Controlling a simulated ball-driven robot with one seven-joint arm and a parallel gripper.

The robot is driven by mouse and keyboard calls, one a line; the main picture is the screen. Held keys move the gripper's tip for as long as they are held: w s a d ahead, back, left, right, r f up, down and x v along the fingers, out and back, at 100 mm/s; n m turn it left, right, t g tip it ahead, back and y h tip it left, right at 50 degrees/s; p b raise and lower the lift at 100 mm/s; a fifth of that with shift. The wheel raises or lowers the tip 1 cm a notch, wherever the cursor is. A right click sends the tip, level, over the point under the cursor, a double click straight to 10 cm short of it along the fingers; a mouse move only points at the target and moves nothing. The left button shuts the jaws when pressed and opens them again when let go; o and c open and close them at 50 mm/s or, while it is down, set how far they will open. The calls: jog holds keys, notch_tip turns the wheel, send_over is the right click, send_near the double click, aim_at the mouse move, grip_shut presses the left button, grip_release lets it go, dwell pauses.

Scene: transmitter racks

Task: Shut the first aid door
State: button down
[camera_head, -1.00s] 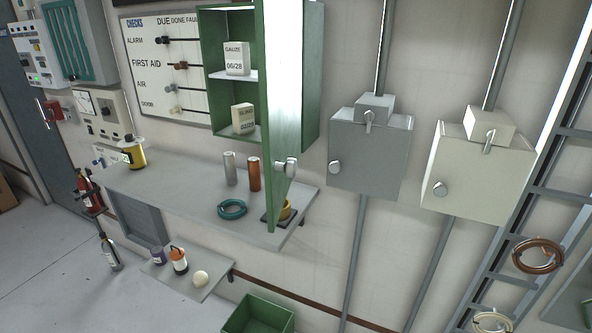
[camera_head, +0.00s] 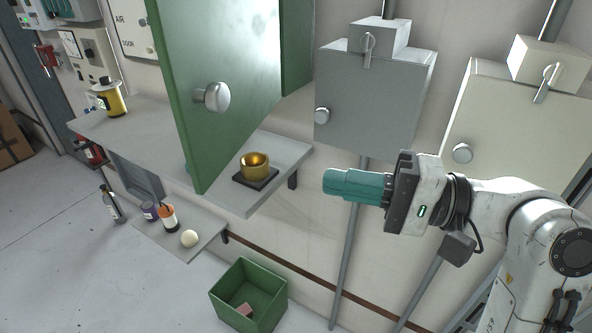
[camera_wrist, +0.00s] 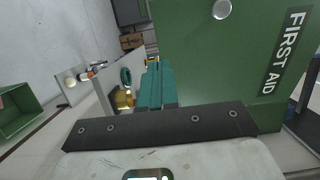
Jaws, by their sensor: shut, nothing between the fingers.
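The green first aid door (camera_head: 222,90) stands open, swung out from its cabinet, with a round silver knob (camera_head: 212,97) on its face. In the wrist view the door (camera_wrist: 225,60) fills the upper right, with the lettering FIRST AID along it and its knob (camera_wrist: 221,9) at the top edge. The cabinet's green side (camera_head: 297,45) shows behind the door; its inside is hidden in the head view. My gripper (camera_head: 328,182) is shut and empty, with teal fingers pointing left. It is to the right of the door, apart from it in the head view.
A shelf (camera_head: 225,199) below the door holds a brass cup (camera_head: 254,166) on a dark base. A grey box (camera_head: 372,103) and a cream box (camera_head: 515,115) hang on the wall behind my arm. A green bin (camera_head: 249,294) stands on the floor.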

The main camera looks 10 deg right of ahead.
aim_at(224, 164)
jog(key=p+x, duration=0.2)
jog(key=x, duration=1.1)
jog(key=shift+w+a, duration=0.1)
jog(key=shift+a, duration=0.25)
